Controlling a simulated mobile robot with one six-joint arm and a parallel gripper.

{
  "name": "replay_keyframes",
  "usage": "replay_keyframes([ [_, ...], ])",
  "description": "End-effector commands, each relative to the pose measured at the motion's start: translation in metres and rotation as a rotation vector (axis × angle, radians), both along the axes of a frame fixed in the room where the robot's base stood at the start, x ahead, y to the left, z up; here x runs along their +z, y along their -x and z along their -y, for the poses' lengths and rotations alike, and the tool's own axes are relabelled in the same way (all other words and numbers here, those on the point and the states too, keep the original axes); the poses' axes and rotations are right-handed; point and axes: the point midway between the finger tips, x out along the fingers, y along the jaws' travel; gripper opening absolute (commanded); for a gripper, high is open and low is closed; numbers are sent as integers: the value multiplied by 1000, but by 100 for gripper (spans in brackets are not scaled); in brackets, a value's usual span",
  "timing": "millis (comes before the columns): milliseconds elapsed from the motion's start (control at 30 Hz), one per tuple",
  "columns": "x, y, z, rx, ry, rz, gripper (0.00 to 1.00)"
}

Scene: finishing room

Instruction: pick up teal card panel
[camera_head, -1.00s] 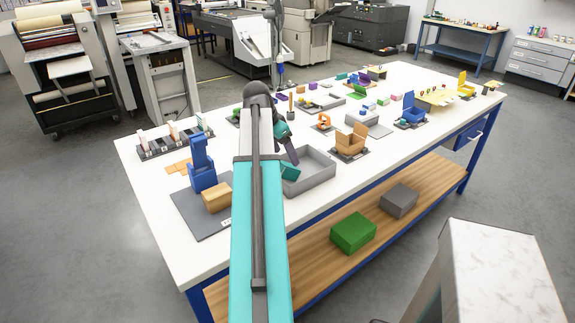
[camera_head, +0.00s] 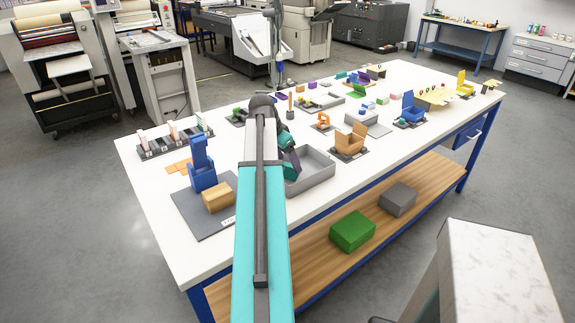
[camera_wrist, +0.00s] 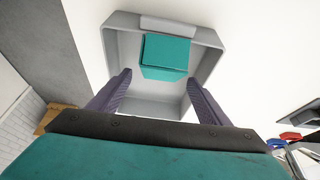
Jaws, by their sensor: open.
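The teal card panel (camera_wrist: 166,54) lies in a grey open tray (camera_wrist: 207,95), toward the far wall in the wrist view. In the head view the panel (camera_head: 290,172) shows at the left end of the tray (camera_head: 322,178), partly hidden by my gripper. My gripper (camera_wrist: 158,84) is open and empty, with its two purple-grey fingers spread apart over the near part of the tray. In the wrist view the panel appears just beyond the fingertips, between their lines. How high the fingertips are above it is hard to tell.
A blue upright holder (camera_head: 202,168) and a tan box (camera_head: 217,197) stand on a grey mat left of my arm. An orange box (camera_head: 350,147) stands right of the tray. Several small items fill the table's far part. The table's near right edge is close to the tray.

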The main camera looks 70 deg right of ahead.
Motion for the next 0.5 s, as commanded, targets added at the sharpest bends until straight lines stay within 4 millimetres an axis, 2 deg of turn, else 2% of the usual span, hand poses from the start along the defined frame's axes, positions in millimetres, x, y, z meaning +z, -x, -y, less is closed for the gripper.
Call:
replay_keyframes([
  [300, -26, 7, 9, 0, -1, 0, 71],
  [500, -34, 7, 12, 2, 1, 1, 71],
])
